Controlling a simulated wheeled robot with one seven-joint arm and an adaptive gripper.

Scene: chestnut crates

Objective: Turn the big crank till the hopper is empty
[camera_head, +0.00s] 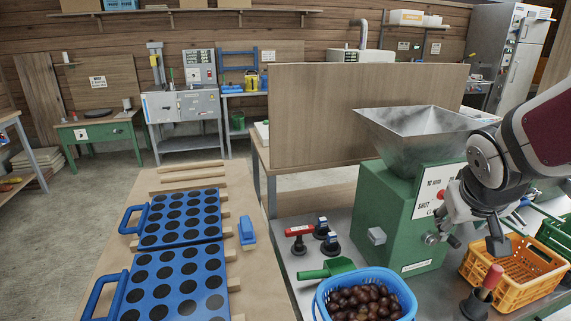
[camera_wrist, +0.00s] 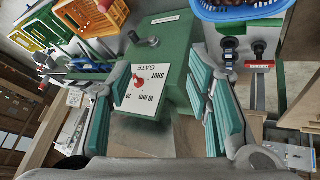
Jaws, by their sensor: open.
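A green machine (camera_head: 378,220) carries a grey metal hopper (camera_head: 408,155). I see the hopper's bare inner far wall; its bottom is hidden. My gripper (camera_head: 494,238) hangs in front of the machine, right of the crank. In the wrist view my gripper (camera_wrist: 163,62) is open and empty, its teal-padded fingers wide apart with the placard between them.
A blue basket (camera_head: 322,303) of chestnuts stands in front of the machine, beside a green scoop (camera_head: 328,270). An orange crate (camera_head: 518,288) stands at the right, near a red-topped tool (camera_head: 492,278).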

